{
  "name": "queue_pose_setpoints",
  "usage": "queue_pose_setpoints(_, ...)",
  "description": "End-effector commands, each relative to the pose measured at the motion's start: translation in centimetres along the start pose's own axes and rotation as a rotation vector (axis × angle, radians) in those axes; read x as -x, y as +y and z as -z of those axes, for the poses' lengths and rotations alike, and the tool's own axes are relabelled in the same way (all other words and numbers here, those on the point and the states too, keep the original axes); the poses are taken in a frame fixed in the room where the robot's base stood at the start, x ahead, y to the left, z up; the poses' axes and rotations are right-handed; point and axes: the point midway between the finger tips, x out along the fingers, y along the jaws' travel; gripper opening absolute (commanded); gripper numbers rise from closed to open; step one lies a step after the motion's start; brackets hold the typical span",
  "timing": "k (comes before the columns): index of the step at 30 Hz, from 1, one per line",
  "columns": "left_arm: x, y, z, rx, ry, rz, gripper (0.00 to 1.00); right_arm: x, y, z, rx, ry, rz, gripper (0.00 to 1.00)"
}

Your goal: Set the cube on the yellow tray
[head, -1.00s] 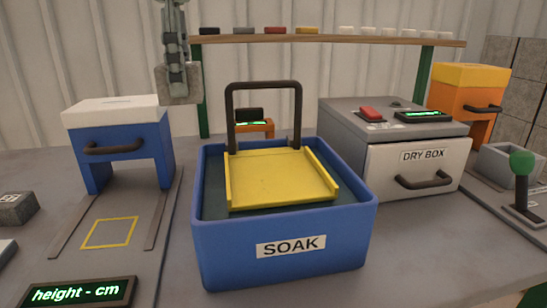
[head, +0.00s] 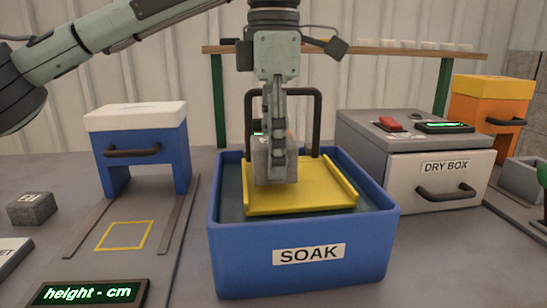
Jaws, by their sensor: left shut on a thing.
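My left gripper (head: 279,150) comes down from above, in front of the black handle, and is shut on a grey cube (head: 261,165). The cube hangs over the left part of the yellow tray (head: 325,195); the gripper covers part of it. I cannot tell whether the cube's underside touches the tray. The tray sits inside the blue SOAK bin (head: 235,255), with its flat surface facing up. My right gripper does not show.
Another grey block (head: 31,209) lies at the far left. A blue press with a white top (head: 136,120) stands left of the bin. The grey DRY BOX (head: 430,180) stands on the right. A height display (head: 88,293) is at the front left.

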Motion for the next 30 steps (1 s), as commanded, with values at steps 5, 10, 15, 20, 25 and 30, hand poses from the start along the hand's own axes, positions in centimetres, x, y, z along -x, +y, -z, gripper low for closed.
queue_pose_setpoints(5,-1.39,0.01,0.00,0.000,-0.002,-0.002,0.04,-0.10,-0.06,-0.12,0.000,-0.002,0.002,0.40)
queue_pose_setpoints(10,-1.36,0.01,-0.01,0.000,-0.003,-0.002,0.04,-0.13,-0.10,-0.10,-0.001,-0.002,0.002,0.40)
queue_pose_setpoints(15,-1.68,0.01,0.00,0.000,-0.001,-0.001,0.55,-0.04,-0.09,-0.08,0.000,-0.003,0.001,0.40)
queue_pose_setpoints(20,-1.66,0.01,0.00,0.000,-0.001,-0.001,0.72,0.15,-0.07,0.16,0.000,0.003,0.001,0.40)
queue_pose_setpoints(25,-1.65,0.01,0.01,0.000,-0.001,-0.001,0.72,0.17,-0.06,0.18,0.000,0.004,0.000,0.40)
queue_pose_setpoints(30,-1.26,0.02,0.01,0.000,-0.001,-0.001,0.72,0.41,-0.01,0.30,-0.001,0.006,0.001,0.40)
